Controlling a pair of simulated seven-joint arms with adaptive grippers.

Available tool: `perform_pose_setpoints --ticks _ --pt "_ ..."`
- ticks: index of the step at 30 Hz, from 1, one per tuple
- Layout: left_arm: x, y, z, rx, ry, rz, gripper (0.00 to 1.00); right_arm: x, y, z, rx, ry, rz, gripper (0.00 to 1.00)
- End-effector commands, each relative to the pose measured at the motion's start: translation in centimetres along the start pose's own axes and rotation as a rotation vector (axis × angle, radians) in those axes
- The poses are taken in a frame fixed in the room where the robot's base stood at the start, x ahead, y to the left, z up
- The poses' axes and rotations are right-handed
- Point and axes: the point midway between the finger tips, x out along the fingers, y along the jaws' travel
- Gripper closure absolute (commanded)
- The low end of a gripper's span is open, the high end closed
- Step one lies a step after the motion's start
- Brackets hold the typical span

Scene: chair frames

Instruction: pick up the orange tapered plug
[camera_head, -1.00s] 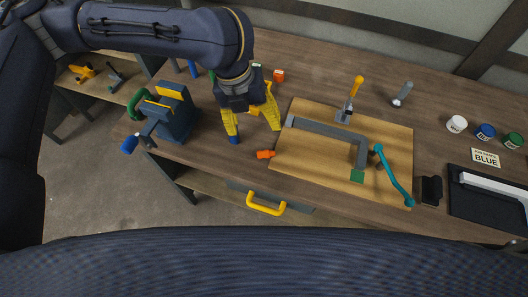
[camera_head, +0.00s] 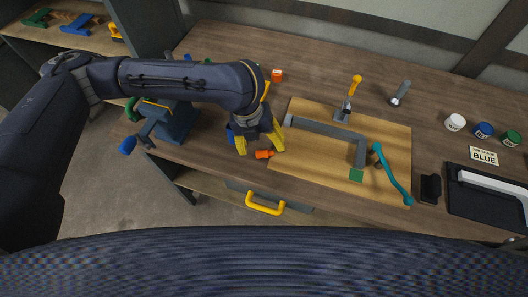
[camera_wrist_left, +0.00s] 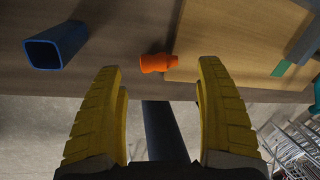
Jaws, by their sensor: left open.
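The orange tapered plug (camera_head: 264,154) lies on its side on the wooden bench, at the left edge of the light wooden board. My left gripper (camera_head: 260,149) is open, with its yellow fingers over the plug in the head view. In the left wrist view the plug (camera_wrist_left: 157,63) shows beyond and between the open yellow fingertips (camera_wrist_left: 160,72), with nothing between the fingers. My right gripper is not in view.
A blue square tube (camera_wrist_left: 57,47) stands near the plug, left of it in the wrist view. The board (camera_head: 310,172) holds a grey angled bar (camera_head: 330,132) and a teal lever (camera_head: 392,175). A blue vise (camera_head: 175,122) stands left. A yellow drawer handle (camera_head: 266,205) is below the bench edge.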

Motion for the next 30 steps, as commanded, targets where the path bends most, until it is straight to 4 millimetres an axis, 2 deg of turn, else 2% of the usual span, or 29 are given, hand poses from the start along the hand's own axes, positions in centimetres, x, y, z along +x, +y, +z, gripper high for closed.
perform_pose_setpoints --ticks 12,24,30 --pt "4.1 0.1 0.0 -0.001 0.003 0.000 0.27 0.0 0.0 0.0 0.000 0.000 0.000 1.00" --pt "4.5 0.1 0.0 -0.001 0.001 0.000 0.27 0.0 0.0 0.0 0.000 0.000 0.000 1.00" --pt "4.5 0.1 0.0 -0.001 0.001 0.000 0.51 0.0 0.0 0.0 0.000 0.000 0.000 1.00"
